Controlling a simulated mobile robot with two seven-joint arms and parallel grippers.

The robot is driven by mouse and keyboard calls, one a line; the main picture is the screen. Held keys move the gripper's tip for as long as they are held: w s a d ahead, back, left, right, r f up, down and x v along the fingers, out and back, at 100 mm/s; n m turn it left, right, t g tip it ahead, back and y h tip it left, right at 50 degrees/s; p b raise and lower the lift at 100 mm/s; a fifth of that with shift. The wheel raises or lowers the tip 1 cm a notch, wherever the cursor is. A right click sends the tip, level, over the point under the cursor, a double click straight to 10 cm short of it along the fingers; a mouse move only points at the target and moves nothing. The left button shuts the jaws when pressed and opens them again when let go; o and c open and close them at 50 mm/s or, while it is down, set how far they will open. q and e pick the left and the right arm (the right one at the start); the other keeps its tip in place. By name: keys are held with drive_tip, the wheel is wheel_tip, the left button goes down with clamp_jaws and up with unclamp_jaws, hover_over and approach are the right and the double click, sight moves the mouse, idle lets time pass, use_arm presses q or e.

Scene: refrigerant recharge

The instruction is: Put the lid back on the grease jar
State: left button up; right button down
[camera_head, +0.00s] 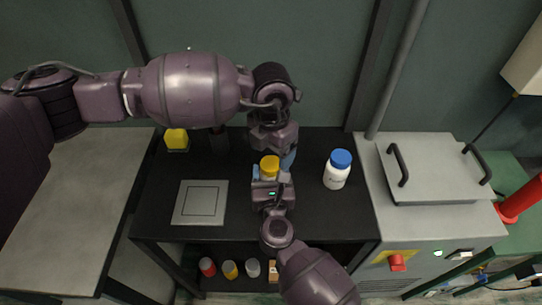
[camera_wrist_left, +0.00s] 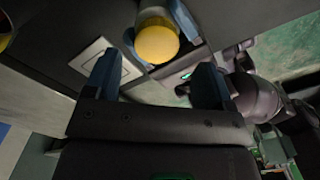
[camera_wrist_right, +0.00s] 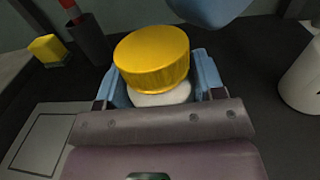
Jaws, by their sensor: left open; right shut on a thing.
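The grease jar (camera_wrist_right: 160,96) is white and stands between the blue fingers of my right gripper (camera_wrist_right: 160,88), which is shut on it. The yellow lid (camera_wrist_right: 152,58) sits on top of the jar. It looks slightly tilted and off-centre in the right wrist view; I cannot tell if it is fully seated. In the head view the lid (camera_head: 270,165) shows just above my right gripper (camera_head: 270,178). My left gripper (camera_wrist_left: 156,82) is open and empty, close to the lid (camera_wrist_left: 157,43), which lies beyond its fingertips. In the head view its fingers are partly hidden.
A white bottle with a blue cap (camera_head: 337,170) stands on the black table to the right. A grey square plate (camera_head: 200,203) lies at left. A yellow block (camera_head: 177,139) and a dark cup (camera_wrist_right: 88,40) stand behind it. A grey machine (camera_head: 430,220) borders the table at right.

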sight(271, 163)
use_arm(q)
drive_tip(key=shift+a+r, duration=0.1)
drive_tip(key=shift+r, duration=0.1)
drive_tip(key=shift+c, duration=0.3)
drive_tip(key=shift+w+r, duration=0.1)
drive_tip(key=shift+r+n, duration=0.3)
drive_tip(key=shift+n, duration=0.2)
drive_tip(key=shift+r+n, duration=1.35)
drive_tip(key=shift+n, duration=0.25)
drive_tip(key=shift+f, duration=4.05)
drive_tip(key=shift+c, duration=0.4)
